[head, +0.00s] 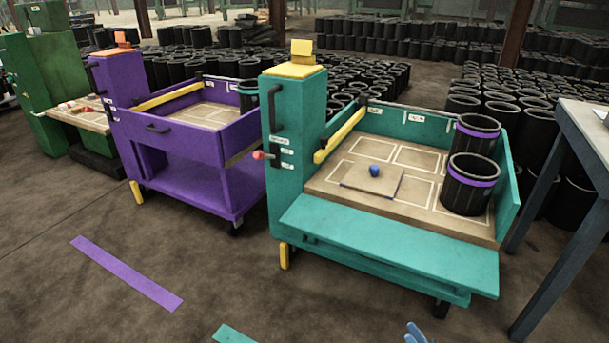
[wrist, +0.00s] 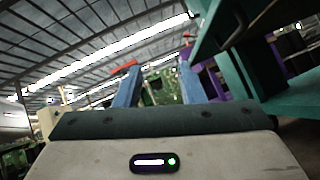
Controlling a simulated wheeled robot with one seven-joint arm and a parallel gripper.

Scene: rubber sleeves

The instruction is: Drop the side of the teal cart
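The teal cart (head: 297,130) stands right of centre in the head view. Its front side panel (head: 390,245) is folded outward and lies nearly flat, leaving the front of the tan deck (head: 330,185) open. A red-tipped lever (head: 260,155) sticks out of the cart's tall post. Teal parts of the cart (wrist: 285,98) also show at the right of the wrist view. My gripper (wrist: 157,68) has its two blue fingers apart with nothing between them. In the head view only a bit of my gripper (head: 415,333) shows at the bottom edge, in front of and below the panel.
Two black sleeves with purple bands (head: 470,183) and a board with a blue knob (head: 372,184) sit on the deck. A purple cart (head: 185,155) with its side up stands left. A grey table (head: 585,130) stands close on the right.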

